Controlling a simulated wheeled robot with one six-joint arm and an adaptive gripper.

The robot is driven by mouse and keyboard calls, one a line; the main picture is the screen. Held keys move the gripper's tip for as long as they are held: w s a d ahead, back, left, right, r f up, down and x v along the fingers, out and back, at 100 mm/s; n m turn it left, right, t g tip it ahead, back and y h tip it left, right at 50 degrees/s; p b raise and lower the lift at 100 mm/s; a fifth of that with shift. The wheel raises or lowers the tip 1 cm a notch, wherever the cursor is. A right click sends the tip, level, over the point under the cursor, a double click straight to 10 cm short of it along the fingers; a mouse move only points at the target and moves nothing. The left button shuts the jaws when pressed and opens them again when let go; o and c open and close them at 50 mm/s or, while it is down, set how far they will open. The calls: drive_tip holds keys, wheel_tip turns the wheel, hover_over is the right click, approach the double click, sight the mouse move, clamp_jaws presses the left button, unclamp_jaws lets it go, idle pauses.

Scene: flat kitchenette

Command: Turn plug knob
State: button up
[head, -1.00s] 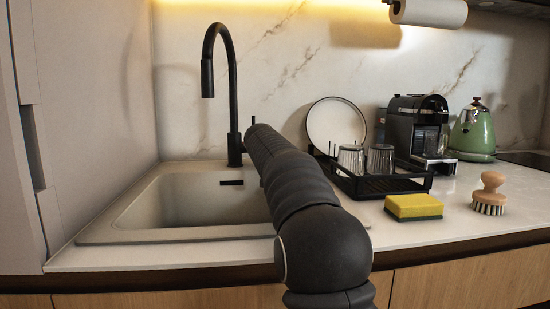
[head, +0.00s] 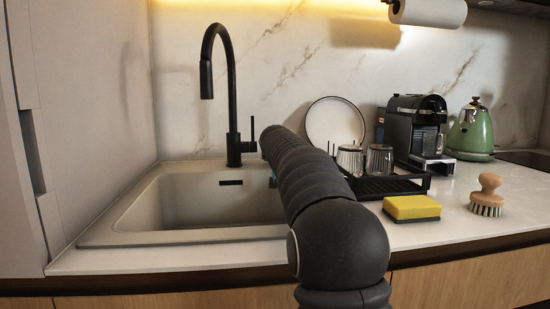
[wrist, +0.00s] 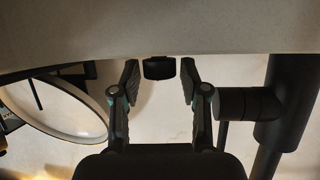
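The plug knob (wrist: 158,68) is a short black knob in the wrist view, which appears upside down. It stands by the pale sink and counter surface (wrist: 100,32). My gripper (wrist: 160,80) is open, with one finger on either side of the knob and a visible gap to each. I cannot tell whether the fingertips reach level with it in depth. In the head view, my arm hides the knob and most of my gripper. The sink basin (head: 190,205) is empty, with a dark slot (head: 231,182) in its back wall.
The black faucet (head: 233,110) rises left of my arm; its body (wrist: 285,105) and side lever (wrist: 245,104) are close beside my gripper. A dish rack (head: 385,187) with a plate (head: 335,122) and glasses stands right. A sponge (head: 411,208) and brush (head: 487,195) lie farther right.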

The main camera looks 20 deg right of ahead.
drive_tip(key=v, duration=1.2)
drive_tip(key=shift+a, duration=0.1)
idle(0.4)
